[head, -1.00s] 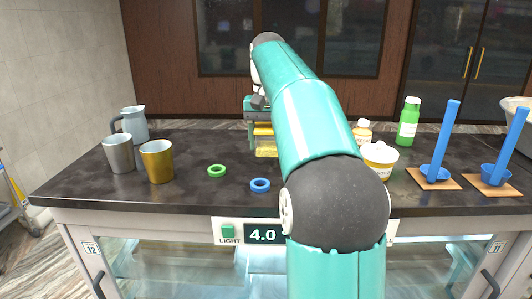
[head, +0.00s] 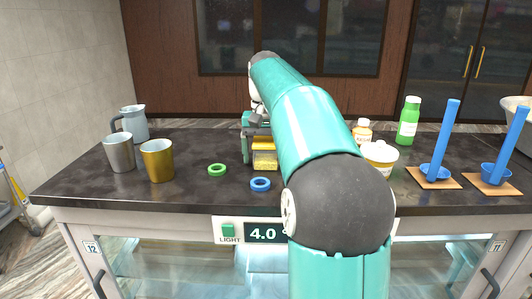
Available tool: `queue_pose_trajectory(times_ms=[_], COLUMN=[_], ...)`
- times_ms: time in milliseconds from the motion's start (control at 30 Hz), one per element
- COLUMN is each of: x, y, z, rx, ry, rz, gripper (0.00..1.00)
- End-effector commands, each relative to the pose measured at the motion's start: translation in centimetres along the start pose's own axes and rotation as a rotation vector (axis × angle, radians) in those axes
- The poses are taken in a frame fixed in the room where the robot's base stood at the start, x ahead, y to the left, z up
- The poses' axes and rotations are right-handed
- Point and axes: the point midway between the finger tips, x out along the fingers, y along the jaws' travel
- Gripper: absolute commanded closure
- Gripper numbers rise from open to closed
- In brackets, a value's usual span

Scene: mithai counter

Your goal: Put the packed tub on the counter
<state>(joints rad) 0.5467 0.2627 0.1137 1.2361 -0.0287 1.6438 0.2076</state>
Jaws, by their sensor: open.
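A small clear tub (head: 265,160) with yellow contents stands upright, apparently on the dark counter (head: 210,195), left of my arm in the head view. My gripper (head: 259,146) is over the tub, pointing down. It is open, with a teal finger at the tub's left side; the right finger is largely hidden by my arm. I cannot tell whether the fingers touch the tub.
A gold cup (head: 157,161), steel mug (head: 120,153) and jug (head: 134,123) stand left. A white tub (head: 379,156) and bottles stand right.

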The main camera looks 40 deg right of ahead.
Motion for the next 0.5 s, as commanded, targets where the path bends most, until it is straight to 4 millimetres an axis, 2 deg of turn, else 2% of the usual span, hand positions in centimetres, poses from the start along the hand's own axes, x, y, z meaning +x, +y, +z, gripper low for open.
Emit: queue_pose_trajectory(times_ms=[233,500], x=[-1.2,-5.5], y=[0.0,-0.1], z=[-0.1,-0.1], rx=[0.000,-0.001], ry=[0.002,0.003], rz=[-0.001,-0.001], gripper=[0.19,0.19])
